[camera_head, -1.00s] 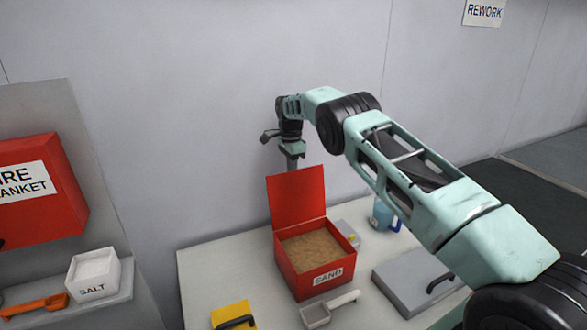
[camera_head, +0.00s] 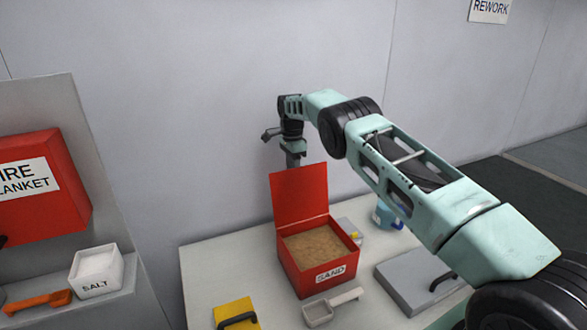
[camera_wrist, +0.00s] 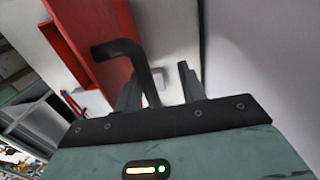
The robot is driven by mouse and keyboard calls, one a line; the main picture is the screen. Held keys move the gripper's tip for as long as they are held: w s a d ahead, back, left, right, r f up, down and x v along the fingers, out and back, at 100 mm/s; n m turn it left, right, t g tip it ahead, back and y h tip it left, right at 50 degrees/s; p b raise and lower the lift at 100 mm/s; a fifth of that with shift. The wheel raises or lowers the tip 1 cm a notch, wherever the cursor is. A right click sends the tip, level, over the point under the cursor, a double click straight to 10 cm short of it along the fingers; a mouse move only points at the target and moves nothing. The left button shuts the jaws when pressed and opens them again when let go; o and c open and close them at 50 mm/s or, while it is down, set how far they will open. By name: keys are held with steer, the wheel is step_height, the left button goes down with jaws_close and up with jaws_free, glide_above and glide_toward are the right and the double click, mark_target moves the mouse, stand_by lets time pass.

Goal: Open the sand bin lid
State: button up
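The red sand bin (camera_head: 303,280) stands on the table with its lid (camera_head: 299,194) raised about upright at the back edge. Sand (camera_head: 313,243) shows inside the bin. My gripper (camera_head: 293,148) is behind the lid, pointing down; its fingertips are hidden by the lid in the head view. In the wrist view, the fingers of my gripper (camera_wrist: 160,88) are apart. A black bent handle (camera_wrist: 125,50) on the red lid (camera_wrist: 112,25) shows beside the left finger. I cannot tell whether they touch.
A grey scoop (camera_head: 330,307), a yellow object with a black handle (camera_head: 236,314) and a grey lidded case (camera_head: 415,278) lie around the bin. A blue jug (camera_head: 385,215) stands to its right. The wall (camera_head: 215,120) is close behind my gripper.

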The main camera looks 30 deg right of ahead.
steer(key=shift+d+r, duration=0.1)
steer(key=shift+r, duration=0.15)
step_height(320, 180, up, 12)
steer(key=p, duration=0.7)
steer(key=shift+w+p, duration=0.35)
steer(key=shift+p, duration=0.05)
steer(key=shift+f, duration=0.1)
